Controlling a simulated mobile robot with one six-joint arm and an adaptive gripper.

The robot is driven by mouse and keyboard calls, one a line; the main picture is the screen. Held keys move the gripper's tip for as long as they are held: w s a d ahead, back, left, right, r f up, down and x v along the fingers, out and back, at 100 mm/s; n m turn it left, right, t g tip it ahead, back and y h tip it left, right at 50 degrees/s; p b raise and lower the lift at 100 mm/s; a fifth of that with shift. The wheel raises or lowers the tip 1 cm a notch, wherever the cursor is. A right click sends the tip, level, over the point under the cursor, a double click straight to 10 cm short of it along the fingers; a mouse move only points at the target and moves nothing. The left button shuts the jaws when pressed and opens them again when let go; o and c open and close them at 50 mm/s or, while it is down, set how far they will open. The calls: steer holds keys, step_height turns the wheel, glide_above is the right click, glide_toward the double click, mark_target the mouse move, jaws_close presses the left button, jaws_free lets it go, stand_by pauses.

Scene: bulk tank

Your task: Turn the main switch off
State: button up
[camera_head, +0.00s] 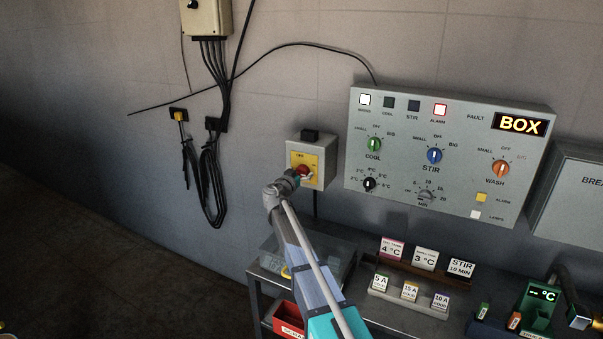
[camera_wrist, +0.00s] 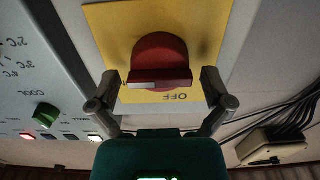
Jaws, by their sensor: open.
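The main switch is a red knob (camera_head: 304,169) on a yellow plate (camera_head: 315,162), on the front of a small grey wall box (camera_head: 326,150). In the wrist view, which is upside down, the red knob (camera_wrist: 160,58) fills the middle. Its grip bar lies across the picture, with a pale mark on its left part. The OFF label on the yellow plate (camera_wrist: 110,25) is below and right of the knob. My gripper (camera_wrist: 160,80) is open, with one finger on each side of the knob. Contact cannot be told. In the head view my gripper (camera_head: 297,176) partly covers the knob.
A large control panel (camera_head: 450,150) with several knobs is right of the switch box; its MAINS lamp (camera_head: 365,100) is lit white and ALARM lamp (camera_head: 440,110) is lit. Black cables (camera_head: 212,180) hang on the left. A bench (camera_head: 258,272) with labelled cards stands below.

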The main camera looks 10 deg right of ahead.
steer(key=shift+w+d, duration=0.2)
steer(key=shift+w, duration=0.05)
steer(key=c, duration=1.1)
steer(key=shift+o, duration=0.2)
